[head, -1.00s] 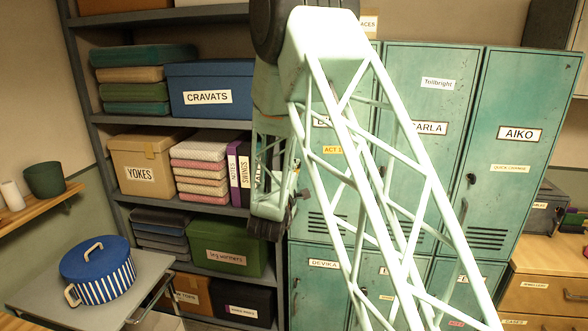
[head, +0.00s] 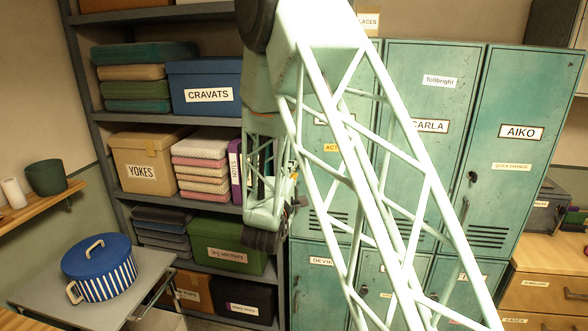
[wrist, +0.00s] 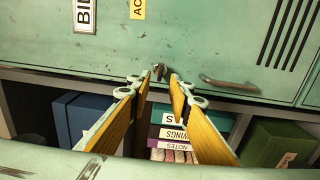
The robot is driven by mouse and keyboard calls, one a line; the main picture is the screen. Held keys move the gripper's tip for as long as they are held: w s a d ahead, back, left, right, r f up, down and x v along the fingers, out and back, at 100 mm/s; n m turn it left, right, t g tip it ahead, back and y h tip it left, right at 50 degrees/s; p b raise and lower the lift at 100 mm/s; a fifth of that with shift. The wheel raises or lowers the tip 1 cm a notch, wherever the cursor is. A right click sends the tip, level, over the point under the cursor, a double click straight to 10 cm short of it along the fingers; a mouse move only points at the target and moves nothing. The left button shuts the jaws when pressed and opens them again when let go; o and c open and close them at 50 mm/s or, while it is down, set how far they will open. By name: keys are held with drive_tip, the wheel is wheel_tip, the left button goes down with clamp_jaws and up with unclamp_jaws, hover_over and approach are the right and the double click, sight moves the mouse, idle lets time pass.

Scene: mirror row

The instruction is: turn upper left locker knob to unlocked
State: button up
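The upper left locker (wrist: 200,30) is green metal, with a white label starting "BI" and a yellow label. In the wrist view it fills the top of the picture, turned sideways. A small dark knob (wrist: 158,71) shows on its door edge, just beyond and between my fingertips. My gripper (wrist: 161,80) is open, with a narrow gap between its yellow-padded fingers. I cannot tell whether the fingers touch the knob. In the head view my gripper (head: 290,204) is at the locker's left edge, and my lattice arm hides much of the door.
A pale bar handle (wrist: 230,85) is right of the knob in the wrist view. The shelf unit (head: 150,119) with boxes and books stands close to the lockers' left side. A blue striped pot (head: 100,270) sits on a grey cart at lower left.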

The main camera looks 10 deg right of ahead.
drive_tip(key=v, duration=0.7)
drive_tip(key=shift+r, duration=0.1)
idle(0.5)
drive_tip(key=s+a+r+m+g+y+b, duration=0.15)
drive_tip(key=s+r+m+g+y, duration=0.25)
drive_tip(key=s, duration=0.8)
drive_tip(key=s+a+r+m+g+y+b, duration=0.1)
drive_tip(key=s+r+m+g+y+b, duration=0.2)
drive_tip(key=s, duration=0.9)
drive_tip(key=s+d+m+g, duration=0.2)
drive_tip(key=s+d+m, duration=0.1)
drive_tip(key=s, duration=1.3)
drive_tip(key=s+d+f+m+g, duration=0.1)
drive_tip(key=s+d+m+g, duration=0.2)
drive_tip(key=s, duration=1.3)
drive_tip(key=shift+d+m+g, duration=0.3)
drive_tip(key=shift+d, duration=0.6)
drive_tip(key=shift+f, duration=0.1)
